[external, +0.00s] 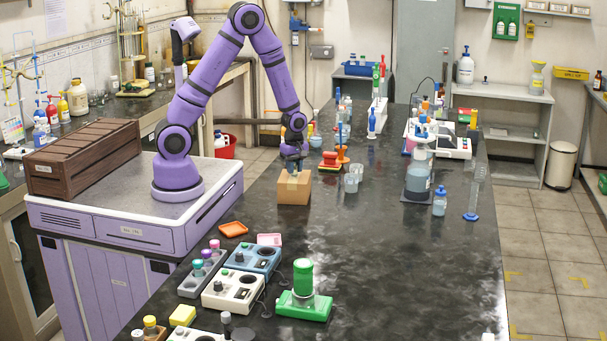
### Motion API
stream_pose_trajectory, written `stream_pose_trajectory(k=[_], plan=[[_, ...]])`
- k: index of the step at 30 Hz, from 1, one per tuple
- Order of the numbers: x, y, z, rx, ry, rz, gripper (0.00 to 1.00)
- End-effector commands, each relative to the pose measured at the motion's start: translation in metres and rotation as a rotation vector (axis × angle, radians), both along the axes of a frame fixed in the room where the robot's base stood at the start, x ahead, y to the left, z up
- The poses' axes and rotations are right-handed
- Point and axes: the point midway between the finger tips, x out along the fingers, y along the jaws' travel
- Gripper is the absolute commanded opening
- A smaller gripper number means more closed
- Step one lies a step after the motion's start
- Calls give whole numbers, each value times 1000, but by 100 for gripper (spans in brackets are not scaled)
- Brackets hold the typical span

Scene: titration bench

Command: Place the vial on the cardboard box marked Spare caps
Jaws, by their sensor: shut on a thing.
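The cardboard box (293,192) stands on the dark bench top near its left edge, close to my base. Any marking on it is too small to read. My gripper (292,167) points straight down at the top of this box, with its fingertips just over or at the lid. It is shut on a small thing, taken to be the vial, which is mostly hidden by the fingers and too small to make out. I cannot tell whether the vial touches the box.
Two clear beakers (351,183) stand right of the box, and a red and orange stack (329,160) is behind them. A green stirrer-like device (303,293) and a blue instrument (252,258) are in front. The bench middle (385,245) is clear.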

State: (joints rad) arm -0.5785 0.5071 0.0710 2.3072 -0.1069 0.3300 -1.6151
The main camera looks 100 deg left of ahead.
Motion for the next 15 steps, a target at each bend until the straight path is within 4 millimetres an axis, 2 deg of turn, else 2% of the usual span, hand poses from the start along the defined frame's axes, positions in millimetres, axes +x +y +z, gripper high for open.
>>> stream_pose_trajectory(k=[9,10,12,13,15], plan=[[0,0,-2,1,-1,0,3],[0,0,-2,1,-1,0,30],[0,0,-2,1,-1,0,47],[0,0,-2,1,-1,0,51],[0,0,-2,1,-1,0,51]])
